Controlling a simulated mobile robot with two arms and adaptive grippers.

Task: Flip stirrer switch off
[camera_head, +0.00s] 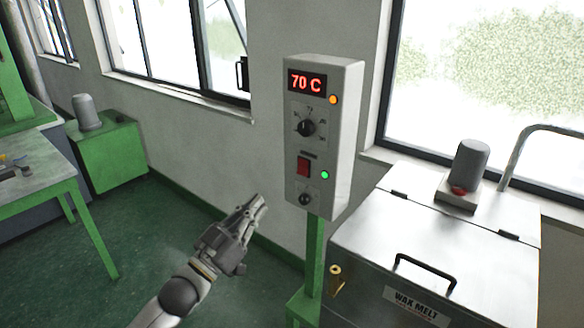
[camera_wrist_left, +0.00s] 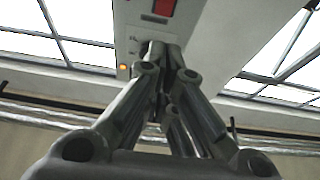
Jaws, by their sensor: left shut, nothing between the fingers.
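A grey control box (camera_head: 325,140) stands on a green post, with a red "70 C" display (camera_head: 307,83). Below are a dial (camera_head: 306,128), a red rocker switch (camera_head: 303,167) and a small dark knob (camera_head: 305,199). A green lamp (camera_head: 325,175) glows beside the red switch. No readable label shows which control is the stirrer switch. My left gripper (camera_head: 260,206) is shut and empty, lower left of the box, pointing up toward it. In the left wrist view, the shut fingertips (camera_wrist_left: 165,48) overlap the box face, and the red switch (camera_wrist_left: 163,8) shows partly at the top edge.
A steel wax melt tank (camera_head: 440,245) stands right of the box, with a brass tap (camera_head: 335,278) and a grey motor (camera_head: 468,165) on its lid. A green cabinet (camera_head: 108,155) and table (camera_head: 38,170) stand left. The floor (camera_head: 150,230) between is clear.

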